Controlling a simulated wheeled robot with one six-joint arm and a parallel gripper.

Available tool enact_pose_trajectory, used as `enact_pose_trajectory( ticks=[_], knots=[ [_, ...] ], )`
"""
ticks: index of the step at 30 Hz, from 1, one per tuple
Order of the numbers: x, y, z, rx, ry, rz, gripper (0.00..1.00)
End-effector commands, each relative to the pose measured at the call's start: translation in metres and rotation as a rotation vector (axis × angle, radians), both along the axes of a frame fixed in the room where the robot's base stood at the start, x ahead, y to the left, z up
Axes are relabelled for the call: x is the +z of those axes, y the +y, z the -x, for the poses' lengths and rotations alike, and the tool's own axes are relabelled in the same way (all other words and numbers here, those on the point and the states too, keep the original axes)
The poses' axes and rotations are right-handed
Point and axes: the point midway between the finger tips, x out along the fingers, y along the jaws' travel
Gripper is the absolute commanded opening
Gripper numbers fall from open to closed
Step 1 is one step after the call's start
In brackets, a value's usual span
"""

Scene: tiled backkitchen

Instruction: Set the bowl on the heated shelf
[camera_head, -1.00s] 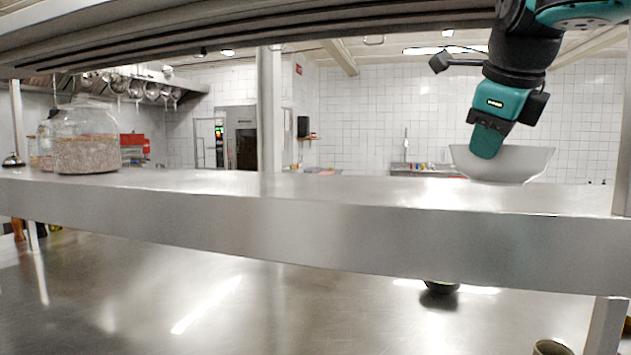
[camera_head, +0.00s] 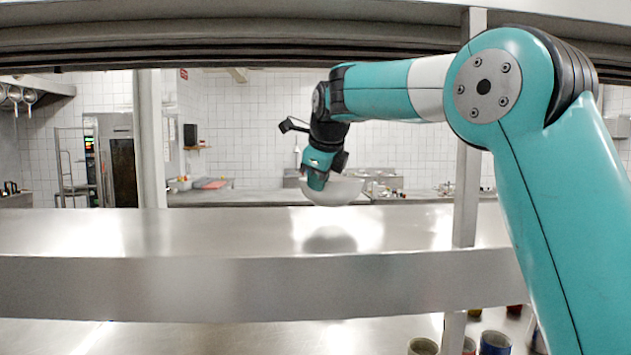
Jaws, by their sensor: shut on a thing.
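A pale grey-white bowl (camera_head: 345,191) hangs in my gripper (camera_head: 316,183) above the steel heated shelf (camera_head: 180,232). My gripper is shut on the bowl at its left, near side and hides part of that wall. The bowl looks about level. A dark shadow or reflection lies on the shelf below the bowl, with a gap between them. The bare shelf top runs across the view, with a thick front edge. My teal arm reaches in from the right.
A steel post (camera_head: 467,150) rises at the right of the shelf, and another post (camera_head: 150,140) stands at the left. A dark overhead unit (camera_head: 250,50) spans the top. Several cups or tins, one of them blue-rimmed (camera_head: 495,343), stand on the lower counter. The shelf top around the bowl is clear.

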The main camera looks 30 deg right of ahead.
Motion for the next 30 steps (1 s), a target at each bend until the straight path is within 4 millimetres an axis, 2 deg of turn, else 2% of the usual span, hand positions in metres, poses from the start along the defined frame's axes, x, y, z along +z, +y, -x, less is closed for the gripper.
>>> enact_pose_trajectory(
  ticks=[6, 9, 13, 20, 21, 24, 30],
  knots=[
    [0.004, -0.004, -0.018, -0.001, -0.004, 0.000, 0.00],
    [-0.015, -0.003, -0.015, 0.001, 0.000, 0.001, 0.00],
    [-0.029, -0.003, -0.015, 0.000, -0.003, 0.001, 0.00],
    [-0.035, -0.003, -0.015, -0.001, -0.004, 0.000, 0.00],
    [-0.037, -0.003, -0.015, -0.001, 0.002, 0.000, 0.10],
    [-0.037, -0.003, -0.015, -0.001, 0.002, 0.000, 0.31],
    [-0.036, -0.003, -0.015, 0.000, 0.001, 0.001, 0.31]
  ],
)
